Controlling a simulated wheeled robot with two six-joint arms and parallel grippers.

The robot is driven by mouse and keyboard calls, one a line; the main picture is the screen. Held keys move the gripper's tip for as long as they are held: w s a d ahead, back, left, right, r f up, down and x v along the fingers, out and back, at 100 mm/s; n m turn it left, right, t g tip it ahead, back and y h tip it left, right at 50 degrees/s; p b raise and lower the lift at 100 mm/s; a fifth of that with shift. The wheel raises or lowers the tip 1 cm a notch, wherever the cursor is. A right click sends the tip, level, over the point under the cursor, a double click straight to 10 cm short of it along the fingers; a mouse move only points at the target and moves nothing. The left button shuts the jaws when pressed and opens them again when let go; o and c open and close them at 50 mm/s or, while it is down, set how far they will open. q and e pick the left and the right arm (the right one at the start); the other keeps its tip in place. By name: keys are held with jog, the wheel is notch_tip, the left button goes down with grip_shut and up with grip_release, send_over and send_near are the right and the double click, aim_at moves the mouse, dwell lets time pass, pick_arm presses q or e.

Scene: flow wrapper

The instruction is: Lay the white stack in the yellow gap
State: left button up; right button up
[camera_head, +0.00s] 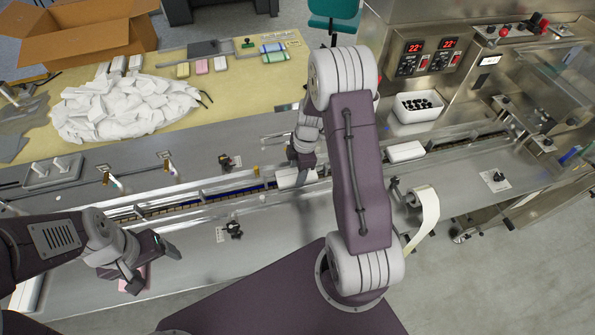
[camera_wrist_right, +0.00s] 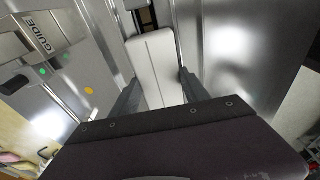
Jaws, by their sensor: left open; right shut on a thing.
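A white stack (camera_head: 288,179) is at the conveyor channel (camera_head: 205,198) in the middle of the head view. My right gripper (camera_head: 304,168) is over it. In the right wrist view the white stack (camera_wrist_right: 154,62) lies between the two fingers of my right gripper (camera_wrist_right: 160,90), which is shut on it. Whether the stack touches the channel floor is unclear. A yellow dot (camera_wrist_right: 89,91) marks the guide plate beside the channel; the gap itself cannot be made out. My left gripper (camera_head: 152,270) is open, above a pink piece (camera_head: 136,272) on the near metal deck.
Another white block (camera_head: 405,151) lies farther right along the channel. A bin of black pieces (camera_head: 418,107) stands behind it. A bag of white packs (camera_head: 125,106) and a cardboard box (camera_head: 80,32) are at the back left. The near deck has free room.

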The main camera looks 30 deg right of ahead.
jog(key=shift+f, duration=0.2)
dwell(0.5)
jog(key=o, duration=1.4)
jog(key=r, duration=0.3)
jog(key=d+r, duration=0.1)
jog(key=r, duration=0.2)
jog(key=r+b, duration=0.1)
jog(key=r, duration=0.2)
jog(key=shift+s+d, duration=0.15)
